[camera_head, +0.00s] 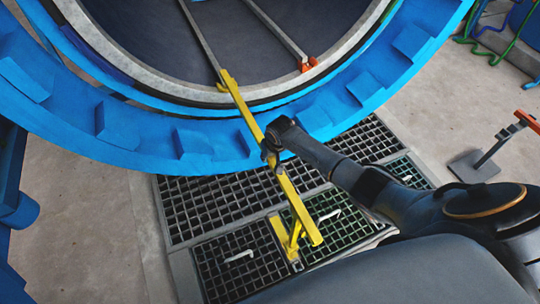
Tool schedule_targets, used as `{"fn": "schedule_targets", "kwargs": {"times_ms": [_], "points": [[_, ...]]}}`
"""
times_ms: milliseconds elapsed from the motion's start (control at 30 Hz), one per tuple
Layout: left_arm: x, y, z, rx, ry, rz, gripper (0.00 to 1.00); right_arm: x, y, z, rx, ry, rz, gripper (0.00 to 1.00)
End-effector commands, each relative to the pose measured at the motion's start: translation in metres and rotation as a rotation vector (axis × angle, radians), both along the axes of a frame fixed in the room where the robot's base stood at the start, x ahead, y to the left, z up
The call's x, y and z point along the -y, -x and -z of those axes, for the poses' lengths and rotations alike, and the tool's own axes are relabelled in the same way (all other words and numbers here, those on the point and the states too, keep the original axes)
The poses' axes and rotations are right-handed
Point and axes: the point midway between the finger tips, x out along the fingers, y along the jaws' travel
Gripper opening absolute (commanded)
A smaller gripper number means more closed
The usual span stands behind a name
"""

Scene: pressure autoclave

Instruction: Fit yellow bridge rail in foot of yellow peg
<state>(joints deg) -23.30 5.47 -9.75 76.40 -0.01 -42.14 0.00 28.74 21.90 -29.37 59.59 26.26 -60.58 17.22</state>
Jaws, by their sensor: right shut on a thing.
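The yellow bridge rail (288,191) is a long straight bar. It runs from the blue autoclave rim down and out over the floor grating. My right gripper (272,148) is shut around the bar at about its middle. The bar's upper end meets a yellow piece (226,79) at the end of the left inner rail, at the vessel mouth; I cannot tell whether it is seated there. The bar's lower end lies over or beside a yellow stand (283,236) on the grating; contact is unclear. I cannot tell which yellow piece is the peg's foot. My left gripper is not in view.
The blue autoclave ring (165,137) fills the top. A red piece (306,64) sits at the right inner rail's end. Dark floor grating (215,210) lies below. A stand with an orange-red top (487,158) is at the right. The concrete at the lower left is clear.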

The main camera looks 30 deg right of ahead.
Motion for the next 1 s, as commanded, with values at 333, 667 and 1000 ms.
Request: {"fn": "schedule_targets", "kwargs": {"times_ms": [333,667,1000], "points": [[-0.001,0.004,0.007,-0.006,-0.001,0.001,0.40,0.000,-0.002,-0.004,0.005,-0.001,0.000,0.00],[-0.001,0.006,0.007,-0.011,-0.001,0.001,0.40,0.000,-0.002,-0.003,0.004,-0.001,0.000,0.00],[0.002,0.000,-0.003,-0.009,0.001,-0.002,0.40,0.000,-0.003,0.006,-0.010,-0.002,0.002,0.00]]}}
